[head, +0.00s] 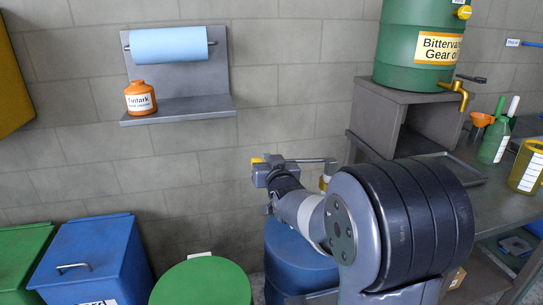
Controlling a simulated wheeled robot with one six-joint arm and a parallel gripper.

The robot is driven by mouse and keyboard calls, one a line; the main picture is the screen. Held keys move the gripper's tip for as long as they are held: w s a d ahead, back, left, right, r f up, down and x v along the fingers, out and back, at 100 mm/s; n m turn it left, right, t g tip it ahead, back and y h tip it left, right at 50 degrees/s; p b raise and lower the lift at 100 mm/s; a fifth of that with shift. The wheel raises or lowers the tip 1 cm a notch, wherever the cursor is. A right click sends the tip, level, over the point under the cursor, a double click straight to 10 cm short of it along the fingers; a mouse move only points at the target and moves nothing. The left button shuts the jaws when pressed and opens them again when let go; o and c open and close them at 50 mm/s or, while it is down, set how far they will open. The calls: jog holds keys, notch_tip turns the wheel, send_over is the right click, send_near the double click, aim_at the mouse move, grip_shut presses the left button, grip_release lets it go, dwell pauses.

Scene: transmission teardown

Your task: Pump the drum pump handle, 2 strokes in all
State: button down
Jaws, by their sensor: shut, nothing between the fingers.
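A blue drum (300,255) stands on the floor at the centre, partly behind my arm. A thin grey pump handle (308,160) runs left from the fitting, about level. My gripper (262,168) is at the handle's left end, above the drum's left side. It is shut with nothing held. Its fingertips are mostly hidden by its own body, and I cannot tell whether it touches the handle.
A green drum (205,283) stands left of the blue one, beside a blue bin (93,262) and a green bin (22,257). A bench (495,180) with bottles is at right, below a green oil barrel (415,75). A wall shelf (178,110) is at upper left.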

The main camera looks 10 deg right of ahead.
jog(key=shift+n, duration=0.6)
jog(key=shift+a+f+b, duration=0.2)
jog(key=shift+f+b, duration=2.25)
jog(key=shift+f, duration=0.05)
jog(key=shift+s+f, duration=0.1)
jog(key=shift+f, duration=0.05)
notch_tip(320, 180, up, 5)
jog(key=p, duration=0.2)
jog(key=s, duration=1)
jog(key=shift+s+a+r, duration=0.25)
jog(key=shift+s, duration=0.1)
